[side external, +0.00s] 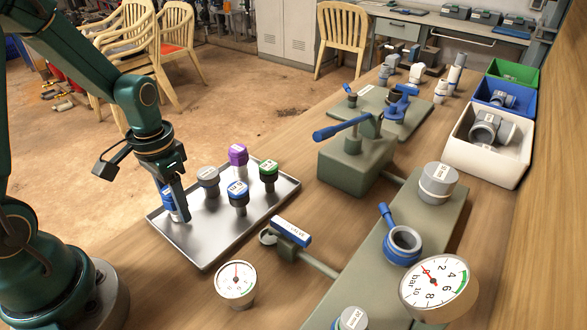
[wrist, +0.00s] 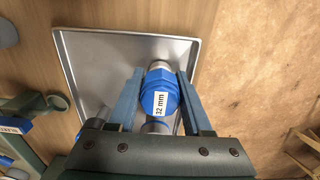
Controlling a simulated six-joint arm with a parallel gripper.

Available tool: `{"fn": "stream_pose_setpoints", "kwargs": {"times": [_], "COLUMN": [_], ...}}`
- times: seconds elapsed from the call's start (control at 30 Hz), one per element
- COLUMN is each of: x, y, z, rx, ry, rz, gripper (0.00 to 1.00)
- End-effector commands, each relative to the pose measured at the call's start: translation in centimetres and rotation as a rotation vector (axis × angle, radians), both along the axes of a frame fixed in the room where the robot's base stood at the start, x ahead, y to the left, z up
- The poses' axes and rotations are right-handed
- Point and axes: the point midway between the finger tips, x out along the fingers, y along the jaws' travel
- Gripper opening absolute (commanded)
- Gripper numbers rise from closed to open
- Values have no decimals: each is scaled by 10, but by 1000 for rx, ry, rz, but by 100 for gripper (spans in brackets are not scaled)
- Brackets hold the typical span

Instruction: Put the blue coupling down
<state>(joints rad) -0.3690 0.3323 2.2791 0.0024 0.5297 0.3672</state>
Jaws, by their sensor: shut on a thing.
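The blue coupling (side external: 168,204) is upright between the fingers of my gripper (side external: 176,205), at the left part of the grey metal tray (side external: 205,250). In the wrist view the blue coupling (wrist: 159,96) carries a white "32 mm" label and has a grey end; a finger of my gripper (wrist: 159,80) lies along each side of it. My gripper is shut on it. Its lower end is at or just above the tray floor; I cannot tell if it touches. Part of it is hidden by a finger in the side view.
In the tray, to the right, stand a grey fitting (side external: 208,181), a purple-topped one (side external: 238,155), another blue-topped one (side external: 237,196) and a green-topped one (side external: 268,176). The tray's front is bare. A gauge (side external: 236,283) and a blue-handled valve (side external: 290,231) lie beyond its edge.

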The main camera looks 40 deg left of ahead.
Motion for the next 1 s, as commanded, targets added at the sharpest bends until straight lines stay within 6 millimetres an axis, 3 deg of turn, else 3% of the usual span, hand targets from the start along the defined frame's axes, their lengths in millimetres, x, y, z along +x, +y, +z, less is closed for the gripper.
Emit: {"fn": "stream_pose_setpoints", "kwargs": {"times": [0.3,0.33,0.37,0.77,1.0], "x": [0,0,0,1,2], "y": [0,0,0,0,1], "z": [-3,-3,-3,1,34], "rx": [-1,-1,-1,1,4], "ry": [2,2,2,-3,-10], "rz": [0,0,0,0,0], "gripper": [0,53,62,62,62]}}
